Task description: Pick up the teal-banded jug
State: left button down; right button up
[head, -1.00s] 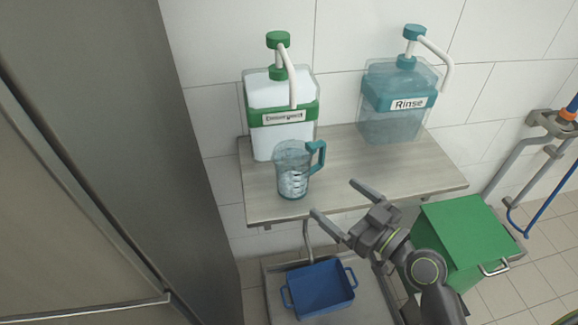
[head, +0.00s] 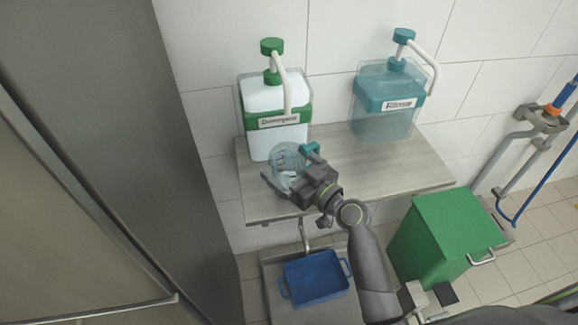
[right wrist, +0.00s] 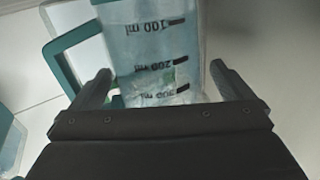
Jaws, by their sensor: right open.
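The clear jug (head: 287,156) with a teal handle stands on the wooden shelf (head: 380,164), in front of the green-banded dispenser. My right gripper (head: 288,164) is open, with one finger on each side of the jug, and partly hides its lower part in the head view. In the right wrist view the jug (right wrist: 152,45) fills the gap between the fingers (right wrist: 160,76). Its ml marks show, and its teal handle is at the left, by the left finger. I cannot tell whether the fingers touch the jug. My left gripper is not in view.
The green-banded dispenser (head: 262,140) stands close behind the jug. The teal rinse dispenser (head: 385,103) stands further right on the shelf. Below are a blue tub (head: 316,278) and a green bin (head: 440,240). A grey cabinet wall is at the left.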

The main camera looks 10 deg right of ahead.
jog(key=shift+w+a, duration=0.1)
jog(key=shift+w, duration=0.05)
jog(key=c, duration=1.1)
jog(key=shift+r, duration=0.1)
jog(key=shift+c, duration=0.2)
